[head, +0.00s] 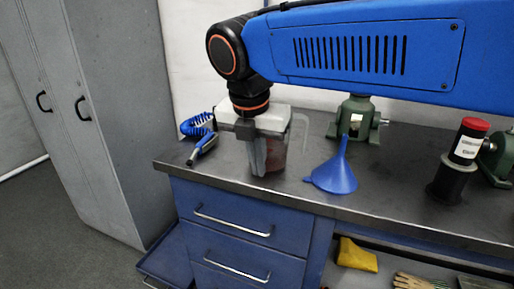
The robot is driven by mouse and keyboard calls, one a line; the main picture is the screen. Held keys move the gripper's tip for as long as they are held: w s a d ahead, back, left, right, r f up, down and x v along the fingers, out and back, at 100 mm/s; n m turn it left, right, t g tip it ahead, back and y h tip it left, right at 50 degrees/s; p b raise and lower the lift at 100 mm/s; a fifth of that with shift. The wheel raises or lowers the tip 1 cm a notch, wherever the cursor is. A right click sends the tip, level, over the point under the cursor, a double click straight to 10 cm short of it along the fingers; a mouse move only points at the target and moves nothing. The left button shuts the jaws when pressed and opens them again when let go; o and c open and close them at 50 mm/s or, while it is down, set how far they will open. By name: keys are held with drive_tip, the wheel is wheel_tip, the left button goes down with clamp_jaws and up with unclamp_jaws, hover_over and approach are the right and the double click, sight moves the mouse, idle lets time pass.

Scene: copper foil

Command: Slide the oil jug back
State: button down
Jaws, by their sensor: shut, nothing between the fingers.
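The oil jug (280,150) is a clear jug with dark reddish contents and a pale handle (302,130) on its right. It stands upright on the metal worktop, near the front edge. My gripper (257,170) points down at the jug's front left side and hides part of it. Its fingers are shut with nothing between them. They look very close to the jug, but I cannot tell if they touch it. My gripper's pale body covers the jug's top.
A blue funnel (336,172) lies just right of the jug. A blue coiled air hose (200,135) lies to the left. A green vise-like tool (355,120) stands behind. A black cylinder with a red cap (463,148) stands at right. Blue drawers (240,230) are below the worktop (395,185).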

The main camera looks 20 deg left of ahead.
drive_tip(key=w+f, duration=0.2)
drive_tip(key=shift+w+d, duration=0.1)
drive_tip(key=shift+w, duration=1.15)
drive_tip(key=w, duration=0.6)
drive_tip(key=w+d, duration=0.1)
drive_tip(key=w, duration=1.3)
drive_tip(key=shift+d, duration=0.35)
drive_tip(key=shift+s, duration=0.1)
